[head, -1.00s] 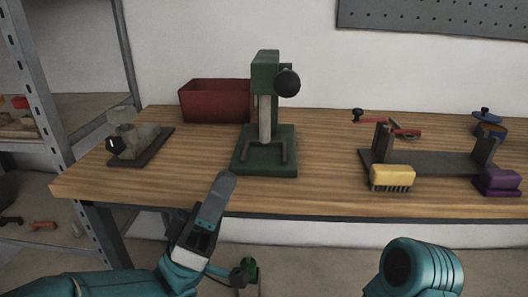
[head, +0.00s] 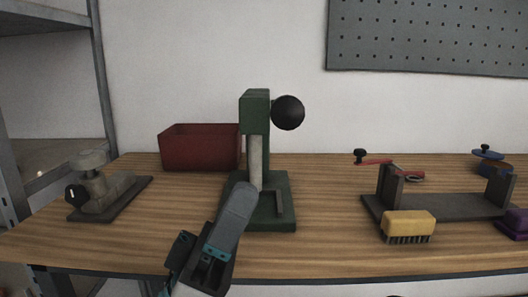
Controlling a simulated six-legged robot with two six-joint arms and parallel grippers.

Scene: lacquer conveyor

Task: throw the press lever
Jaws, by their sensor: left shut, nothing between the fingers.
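The green press (head: 256,112) stands upright on the wooden bench, a little left of the picture's middle. A round black knob (head: 288,112) shows at the right of its head; the lever's arm behind it cannot be made out. A pale ram (head: 255,160) runs down toward the dark green base (head: 283,218). My left gripper (head: 240,200) is shut and empty, in front of the press and below the knob. It hides the left part of the base; I cannot tell whether it touches it. My right gripper is out of view.
A red bin (head: 199,148) stands behind and left of the press. A grey clamp device (head: 104,190) sits at the left. A yellow brush (head: 408,224) lies before a dark stand (head: 440,206) at the right. The bench (head: 335,205) is clear between press and stand.

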